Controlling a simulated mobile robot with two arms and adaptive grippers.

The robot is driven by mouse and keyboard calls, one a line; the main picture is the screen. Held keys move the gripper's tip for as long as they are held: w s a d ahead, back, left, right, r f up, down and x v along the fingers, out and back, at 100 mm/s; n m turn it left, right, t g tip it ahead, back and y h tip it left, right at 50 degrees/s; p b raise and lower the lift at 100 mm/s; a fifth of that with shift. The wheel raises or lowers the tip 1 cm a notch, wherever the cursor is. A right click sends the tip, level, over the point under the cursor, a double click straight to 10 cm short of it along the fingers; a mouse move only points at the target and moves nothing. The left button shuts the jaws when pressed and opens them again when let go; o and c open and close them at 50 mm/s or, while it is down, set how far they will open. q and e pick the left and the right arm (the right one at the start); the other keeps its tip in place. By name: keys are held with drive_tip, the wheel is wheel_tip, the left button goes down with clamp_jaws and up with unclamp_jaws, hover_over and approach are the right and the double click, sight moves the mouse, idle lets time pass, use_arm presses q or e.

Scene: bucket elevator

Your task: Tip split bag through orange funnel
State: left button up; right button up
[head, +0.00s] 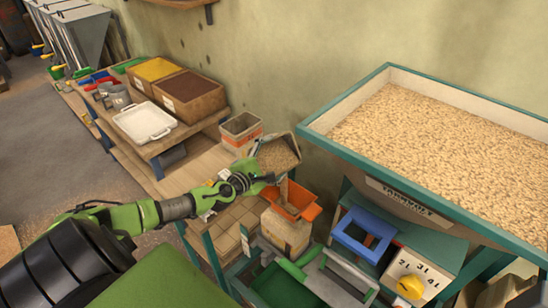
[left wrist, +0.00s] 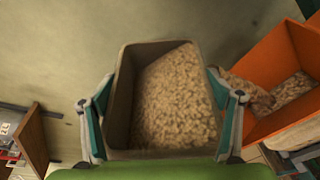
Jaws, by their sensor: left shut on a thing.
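My left gripper (head: 262,183) is shut on the split bag (head: 293,146), a boxy, open-topped bag with tan grain in it. The bag is tilted toward the orange funnel (head: 309,212), and grain falls from it into the funnel. In the left wrist view the bag (left wrist: 123,100) sits between my gripper's two fingers (left wrist: 163,120), with much grain still inside. The funnel (left wrist: 268,62) shows at the right there, with grain in it. The funnel stands over a tan paper bag (head: 285,236). My right gripper is not in view.
Another bag with an orange band (head: 240,128) stands just behind. A large grain hopper (head: 349,93) fills the right. A blue frame (head: 362,236) and a yellow-knobbed dial box (head: 418,276) stand below it. A white tray (head: 145,122) and bins (head: 190,96) are at the left.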

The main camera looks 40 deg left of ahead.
sight(279, 173)
use_arm(q)
drive_tip(key=shift+s+d+f+m+t+y+b, duration=0.15)
drive_tip(key=shift+d+f+m+t+b, duration=0.2)
drive_tip(key=shift+m+b, duration=0.3)
drive_tip(key=shift+w+d+f+m+t+y+b, duration=0.1)
drive_tip(key=shift+d+f+m+t+y+b, duration=0.1)
drive_tip(key=shift+f+m+b, duration=0.35)
drive_tip(key=shift+s+d+f+m+t+b, duration=0.15)
drive_tip(key=shift+d+f+m+t+b, duration=0.2)
drive_tip(key=shift+f+m+b, duration=0.45)
drive_tip(key=shift+d+b, duration=0.2)
drive_tip(key=shift+b, duration=0.2)
drive_tip(key=shift+s+d+f+m+t+b, duration=0.2)
drive_tip(key=shift+d+m+t+b, duration=0.35)
drive_tip(key=shift+m, duration=0.7)
drive_tip(key=shift+s+d+f+m+t+b, duration=0.25)
drive_tip(key=shift+d+m+b, duration=0.4)
drive_tip(key=shift+m, duration=0.65)
drive_tip(key=shift+s+d+f+m+t+b, duration=0.15)
drive_tip(key=shift+d+m+t+b, duration=0.4)
drive_tip(key=shift+m, duration=0.7)
drive_tip(key=shift+d+m, duration=0.2)
drive_tip(key=shift+m, duration=0.2)
